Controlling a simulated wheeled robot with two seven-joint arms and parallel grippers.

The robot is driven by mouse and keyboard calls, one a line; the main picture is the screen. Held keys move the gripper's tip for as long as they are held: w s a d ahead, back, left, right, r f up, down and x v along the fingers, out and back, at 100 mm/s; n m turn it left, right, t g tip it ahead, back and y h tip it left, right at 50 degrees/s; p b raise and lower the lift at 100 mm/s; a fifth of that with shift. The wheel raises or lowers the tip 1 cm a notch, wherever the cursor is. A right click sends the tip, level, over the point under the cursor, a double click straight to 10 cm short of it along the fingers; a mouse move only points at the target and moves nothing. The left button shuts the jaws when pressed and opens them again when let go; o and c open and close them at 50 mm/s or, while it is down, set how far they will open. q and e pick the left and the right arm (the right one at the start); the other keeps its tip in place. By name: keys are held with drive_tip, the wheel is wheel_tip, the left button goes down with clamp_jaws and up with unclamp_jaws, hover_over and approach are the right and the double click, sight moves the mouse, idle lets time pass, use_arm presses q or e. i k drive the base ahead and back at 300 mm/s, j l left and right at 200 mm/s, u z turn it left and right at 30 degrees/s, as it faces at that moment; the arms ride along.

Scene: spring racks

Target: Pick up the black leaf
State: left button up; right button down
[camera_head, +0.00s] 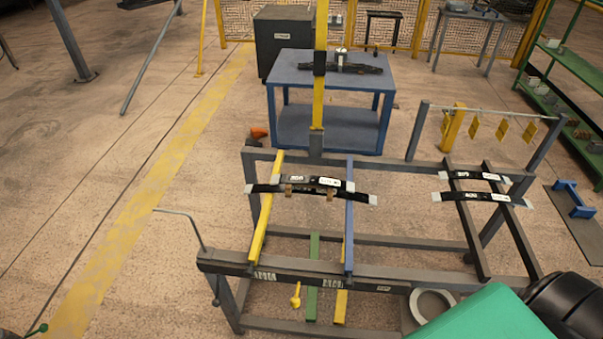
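Black leaves with pale ends lie across the grey rack. On the left, an upper black leaf (297,179) and a longer lower black leaf (352,196) lie close together across a yellow bar (264,217) and a blue bar (349,235). Small brown pieces show between these two leaves. On the right, two more black leaves, one at the back (466,175) and one in front (475,196), lie across dark rails. A dark leaf assembly (368,69) sits on the blue table. Neither of my grippers shows.
The grey rack (400,285) fills the middle and right. The blue table (300,75) stands behind it, with a dark cabinet (284,40) further back. Green shelves (568,62) stand at the right. Green and black parts cover the lower right corner. Floor is open at left.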

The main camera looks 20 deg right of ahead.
sight(278, 179)
drive_tip(key=i+j+z, duration=0.2)
drive_tip(key=z, duration=0.15)
drive_tip(key=i+j+z, duration=0.35)
drive_tip(key=j+z, duration=0.35)
drive_tip(key=i+l, duration=0.05)
drive_tip(key=l, duration=0.05)
